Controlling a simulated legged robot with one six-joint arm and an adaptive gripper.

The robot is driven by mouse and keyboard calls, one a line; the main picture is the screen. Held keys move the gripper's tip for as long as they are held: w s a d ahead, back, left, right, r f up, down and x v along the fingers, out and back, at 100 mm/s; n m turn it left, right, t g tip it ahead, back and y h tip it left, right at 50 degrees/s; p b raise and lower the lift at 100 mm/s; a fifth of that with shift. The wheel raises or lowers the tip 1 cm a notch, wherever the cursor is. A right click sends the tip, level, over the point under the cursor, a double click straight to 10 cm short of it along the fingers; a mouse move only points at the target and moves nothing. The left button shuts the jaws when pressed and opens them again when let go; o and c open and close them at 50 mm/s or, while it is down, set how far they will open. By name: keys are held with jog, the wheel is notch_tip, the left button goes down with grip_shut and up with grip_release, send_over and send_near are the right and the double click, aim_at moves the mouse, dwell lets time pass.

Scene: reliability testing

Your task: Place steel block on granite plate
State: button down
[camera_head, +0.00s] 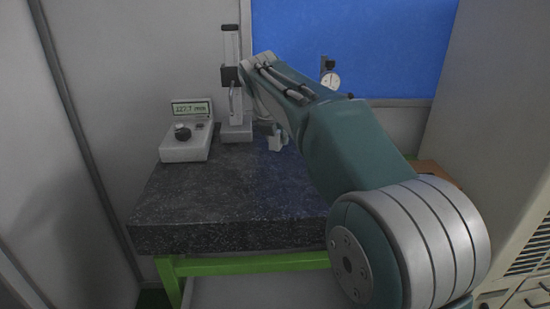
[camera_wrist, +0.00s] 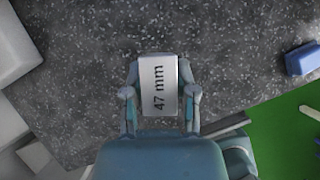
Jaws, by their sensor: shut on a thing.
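A pale steel block (camera_wrist: 159,98) marked "47 mm" sits between the fingers of my gripper (camera_wrist: 160,72) in the wrist view. The fingers are shut on its two sides. The dark speckled granite plate (camera_head: 200,205) lies on a green frame in the head view. It also fills much of the wrist view (camera_wrist: 85,75), beneath the block. In the head view my arm reaches over the plate and hides its right part. I cannot tell whether the block touches the plate.
A display box (camera_head: 187,142) with a knob stands at the plate's back left. Beside it is an upright gauge stand (camera_head: 236,130). A dial gauge (camera_head: 330,80) shows behind my arm. A blue object (camera_wrist: 303,60) is at the wrist view's right. The plate's front left is clear.

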send_near(278, 164)
jog(key=shift+w+d+f, duration=0.35)
jog(key=shift+w, duration=0.2)
jog(key=shift+w+d+f, duration=0.35)
jog(key=shift+w, duration=0.25)
jog(key=shift+w+a+f, duration=0.1)
jog(key=shift+w+f, duration=0.25)
jog(key=shift+f, duration=0.15)
notch_tip(278, 164, down, 3)
jog(key=shift+w+f, duration=0.2)
jog(key=shift+c, duration=2)
grip_release()
jog(key=shift+f, duration=0.1)
jog(key=v, duration=1.2)
